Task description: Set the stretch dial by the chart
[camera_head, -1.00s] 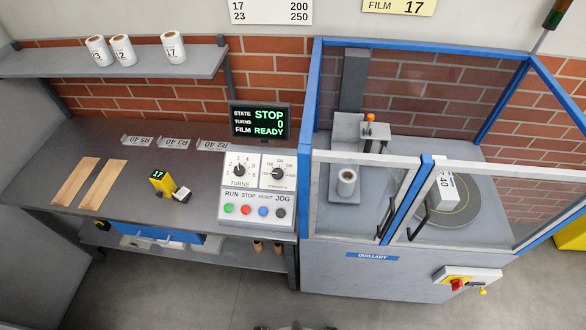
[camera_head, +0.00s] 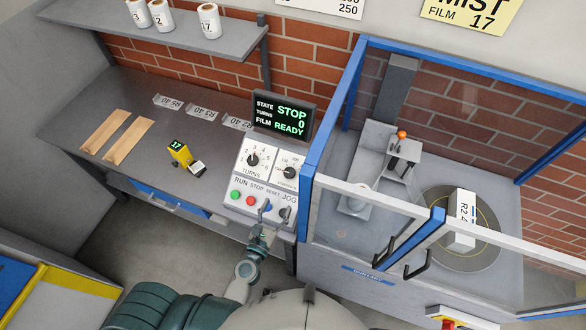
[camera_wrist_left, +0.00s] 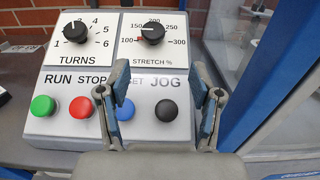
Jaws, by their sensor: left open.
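The stretch dial (camera_head: 290,172) is a black knob on the white control panel, right of the turns dial (camera_head: 253,160). In the left wrist view the stretch dial (camera_wrist_left: 152,33) has a scale from 100 to 300, and its mark points left, toward the low end; the exact value is hard to read. My left gripper (camera_head: 275,212) is open and empty in front of the panel, over the lower buttons. In the left wrist view its fingers (camera_wrist_left: 160,90) stand apart below the stretch dial, not touching it.
The display (camera_head: 284,116) reads STOP, 0, READY. A yellow sign (camera_head: 470,14) reads FILM 17. A blue-framed wrapper enclosure (camera_head: 310,165) stands right of the panel. White rolls (camera_head: 209,21) stand on the shelf. A yellow device (camera_head: 181,153) is on the bench.

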